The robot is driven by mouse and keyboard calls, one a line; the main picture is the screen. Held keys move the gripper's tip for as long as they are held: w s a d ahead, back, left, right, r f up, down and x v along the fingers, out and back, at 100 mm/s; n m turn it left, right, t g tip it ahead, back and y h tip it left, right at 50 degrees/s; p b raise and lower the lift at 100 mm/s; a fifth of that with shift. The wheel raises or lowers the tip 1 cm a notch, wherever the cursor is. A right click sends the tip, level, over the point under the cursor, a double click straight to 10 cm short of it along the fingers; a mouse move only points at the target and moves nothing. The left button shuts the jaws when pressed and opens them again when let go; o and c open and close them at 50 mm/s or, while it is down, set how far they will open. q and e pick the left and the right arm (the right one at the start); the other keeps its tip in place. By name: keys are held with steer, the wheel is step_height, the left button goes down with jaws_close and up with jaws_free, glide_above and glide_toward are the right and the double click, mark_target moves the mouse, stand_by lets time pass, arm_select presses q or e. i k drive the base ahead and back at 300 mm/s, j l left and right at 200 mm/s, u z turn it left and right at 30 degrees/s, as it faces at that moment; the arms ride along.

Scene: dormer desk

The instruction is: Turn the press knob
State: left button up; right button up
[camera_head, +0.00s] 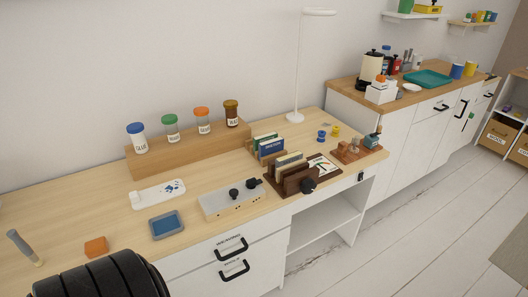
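I cannot tell for sure which of these is the press knob. Neither gripper shows; only a black ribbed part of mine fills the bottom left corner, apart from the knobs.
A blue-grey tray (167,225), an orange block (96,246) and a grey-handled tool (24,247) lie on the desk's left. Labelled jars stand on a wooden riser (180,153) behind. A white lamp (296,116) stands at the back. Drawers with black handles are below.

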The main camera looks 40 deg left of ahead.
mark_target(308, 186)
steer(key=u, duration=1.15)
